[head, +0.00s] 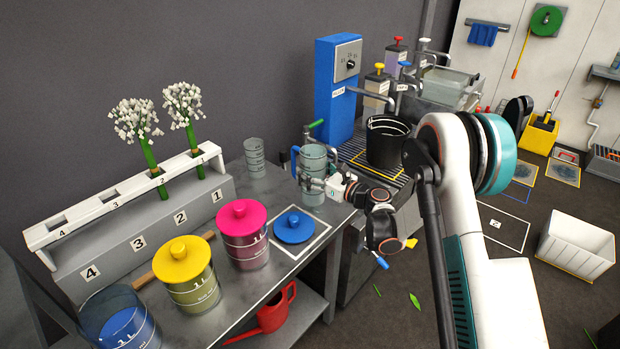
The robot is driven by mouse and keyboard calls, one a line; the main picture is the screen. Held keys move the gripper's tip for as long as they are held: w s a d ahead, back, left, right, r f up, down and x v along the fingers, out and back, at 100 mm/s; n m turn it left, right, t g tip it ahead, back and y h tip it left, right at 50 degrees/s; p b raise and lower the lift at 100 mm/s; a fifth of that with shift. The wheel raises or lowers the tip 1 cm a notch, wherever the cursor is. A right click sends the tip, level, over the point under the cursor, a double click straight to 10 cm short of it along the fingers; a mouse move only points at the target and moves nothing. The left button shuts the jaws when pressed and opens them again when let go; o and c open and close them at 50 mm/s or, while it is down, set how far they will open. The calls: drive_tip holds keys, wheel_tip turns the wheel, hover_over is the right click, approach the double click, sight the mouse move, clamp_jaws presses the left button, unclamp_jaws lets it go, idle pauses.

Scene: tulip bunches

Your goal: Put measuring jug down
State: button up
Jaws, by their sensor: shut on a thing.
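The measuring jug (315,160) is clear, with a blue handle on its left side. It is upright at the far right end of the grey bench (232,259). My gripper (311,184) comes from the right and is shut on the jug's lower part. I cannot tell whether the jug's base touches the bench top. The fingers partly hide the lower jug.
A smaller clear beaker (254,157) stands left of the jug. A blue lid (294,227) lies inside a white outline nearer me. Pink-lidded (244,236) and yellow-lidded (187,275) jars stand on the bench. A black bucket (386,143) stands to the right.

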drive_tip(key=shift+f, duration=0.85)
drive_tip(key=shift+f, duration=0.1)
drive_tip(key=o, duration=1.9)
drive_tip(key=shift+s+d, duration=0.1)
drive_tip(key=shift+d, duration=0.05)
drive_tip(key=p+v, duration=0.3)
drive_tip(key=v, duration=0.8)
drive_tip(key=shift+s+d, duration=0.25)
drive_tip(key=shift+s, duration=0.05)
